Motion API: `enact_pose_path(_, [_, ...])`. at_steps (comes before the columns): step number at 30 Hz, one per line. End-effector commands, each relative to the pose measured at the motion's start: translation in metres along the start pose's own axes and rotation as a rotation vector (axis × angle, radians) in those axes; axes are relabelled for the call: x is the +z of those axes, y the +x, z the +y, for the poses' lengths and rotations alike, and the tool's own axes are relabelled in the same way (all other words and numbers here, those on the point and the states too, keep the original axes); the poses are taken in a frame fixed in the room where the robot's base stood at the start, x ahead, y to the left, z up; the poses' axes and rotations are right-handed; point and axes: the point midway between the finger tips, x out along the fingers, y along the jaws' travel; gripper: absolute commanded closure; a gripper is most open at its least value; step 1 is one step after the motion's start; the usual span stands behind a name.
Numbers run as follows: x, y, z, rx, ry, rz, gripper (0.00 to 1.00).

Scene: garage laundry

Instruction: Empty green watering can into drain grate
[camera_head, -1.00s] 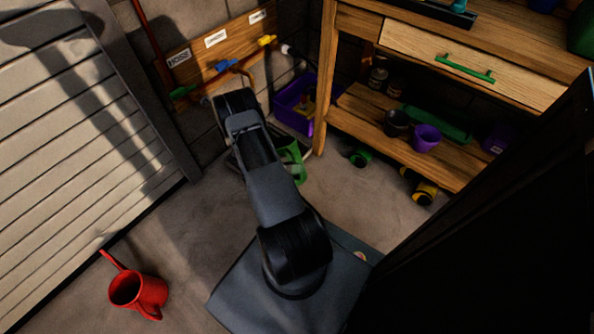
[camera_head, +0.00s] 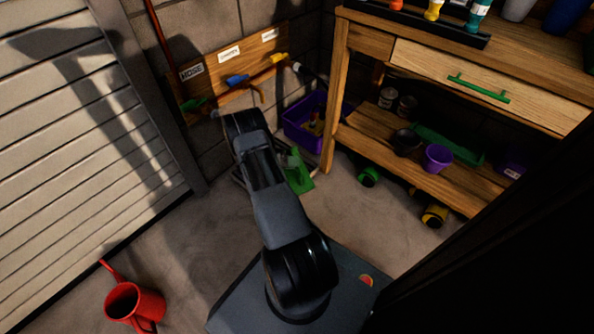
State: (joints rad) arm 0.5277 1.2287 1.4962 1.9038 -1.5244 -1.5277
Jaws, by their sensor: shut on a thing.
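A green object (camera_head: 299,177), which looks like the green watering can, shows just right of my forearm, low in front of the purple bin. My arm hides much of it, so I cannot tell how far it is tilted or whether it touches the floor. My gripper (camera_head: 288,158) is mostly hidden behind my arm; a small grey part shows at the green object, and it is shut on it. A dark frame edge at the floor shows left of my forearm; I cannot tell whether it is the drain grate. No water is visible.
A red watering can (camera_head: 136,304) stands on the floor at lower left. A purple bin (camera_head: 299,134) sits by the wall, beside the wooden workbench (camera_head: 333,120). Green (camera_head: 369,177) and yellow (camera_head: 435,215) items lie under the bench.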

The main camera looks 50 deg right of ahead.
Motion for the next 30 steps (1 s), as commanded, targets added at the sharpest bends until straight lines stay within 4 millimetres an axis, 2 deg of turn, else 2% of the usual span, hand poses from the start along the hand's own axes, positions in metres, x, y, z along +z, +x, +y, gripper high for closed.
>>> enact_pose_path(15, [-0.041, -0.017, 0.005, 0.058, -0.140, 0.001, 1.00])
enact_pose_path(30, [-0.058, -0.024, 0.010, 0.082, -0.197, 0.000, 1.00])
